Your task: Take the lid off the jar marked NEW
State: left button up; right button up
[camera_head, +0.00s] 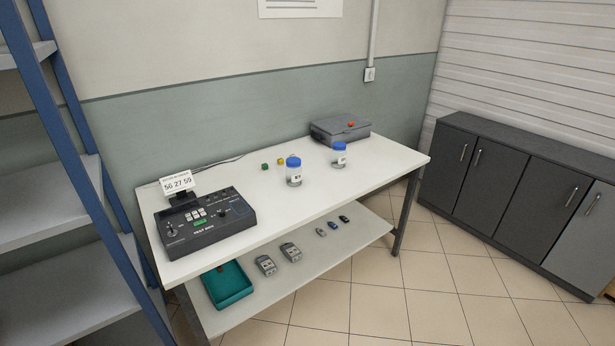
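Two clear jars with blue lids stand upright on the white table. The left jar (294,176) has its blue lid (293,162) on and a small white label. The right jar (339,159) stands a little farther back with its blue lid (340,146) on and a white label too. The label print is too small for me to tell which jar is marked NEW. Neither of my grippers shows in the head view.
A dark test console (205,222) with a small display (178,183) fills the table's left end. A grey case (340,129) lies at the back right. The lower shelf holds a teal tray (228,284) and several small devices.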

aim_at(293, 175)
jog(key=z, duration=1.65)
jog(key=i, duration=3.9)
jog(key=u, duration=3.9)
